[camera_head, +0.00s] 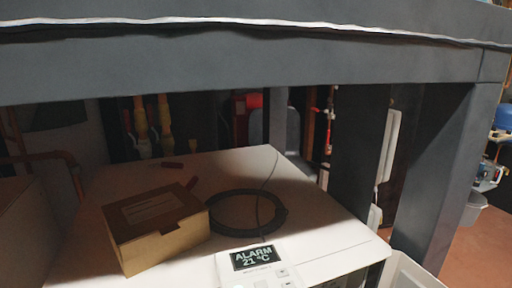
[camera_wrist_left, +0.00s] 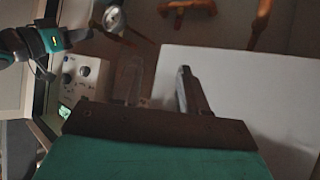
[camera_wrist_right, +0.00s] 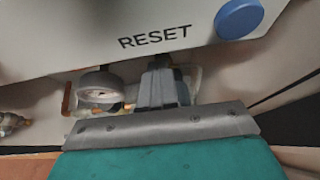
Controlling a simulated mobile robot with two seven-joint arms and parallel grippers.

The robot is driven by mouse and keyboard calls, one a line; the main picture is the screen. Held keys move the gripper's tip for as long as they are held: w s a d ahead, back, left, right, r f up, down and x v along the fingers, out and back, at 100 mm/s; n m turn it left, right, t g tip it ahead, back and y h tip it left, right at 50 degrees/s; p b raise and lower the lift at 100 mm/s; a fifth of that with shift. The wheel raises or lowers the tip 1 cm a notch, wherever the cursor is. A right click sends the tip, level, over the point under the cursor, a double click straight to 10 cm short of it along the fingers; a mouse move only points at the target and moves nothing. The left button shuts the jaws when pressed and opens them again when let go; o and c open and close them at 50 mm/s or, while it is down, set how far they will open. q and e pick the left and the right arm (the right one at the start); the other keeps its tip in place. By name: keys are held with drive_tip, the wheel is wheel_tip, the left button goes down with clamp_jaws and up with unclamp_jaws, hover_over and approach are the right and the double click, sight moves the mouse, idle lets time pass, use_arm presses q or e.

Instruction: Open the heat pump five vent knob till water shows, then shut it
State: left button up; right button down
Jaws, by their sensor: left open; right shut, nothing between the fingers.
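In the head view the white heat pump (camera_head: 325,232) has a lit display (camera_head: 254,257) reading ALARM 21 °C; its number is not readable. Neither gripper shows there. In the right wrist view my right gripper (camera_wrist_right: 163,68) is shut and empty, just below a pale panel (camera_wrist_right: 90,35) marked RESET with a blue round button (camera_wrist_right: 239,18). A grey-rimmed round part (camera_wrist_right: 100,84) is left of the fingers; I cannot tell whether it is the vent knob. In the left wrist view my left gripper (camera_wrist_left: 158,75) is open and empty, beside a white surface (camera_wrist_left: 255,90). No water is visible.
A cardboard box (camera_head: 165,247), a black cable coil (camera_head: 219,226) and a small red piece (camera_head: 172,165) lie on the heat pump. A dark beam (camera_head: 240,58) crosses above it, with a post (camera_head: 445,165) at right. Copper pipes (camera_wrist_left: 187,8) show in the left wrist view.

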drive_tip(key=shift+f, duration=0.1)
drive_tip(key=s+d+p, duration=0.2)
drive_tip(key=s+p, duration=0.2)
drive_tip(key=s, duration=0.1)
drive_tip(key=shift+s+d+r, duration=0.15)
drive_tip(key=shift+s+r, duration=0.2)
drive_tip(key=shift+r, duration=0.05)
idle(0.7)
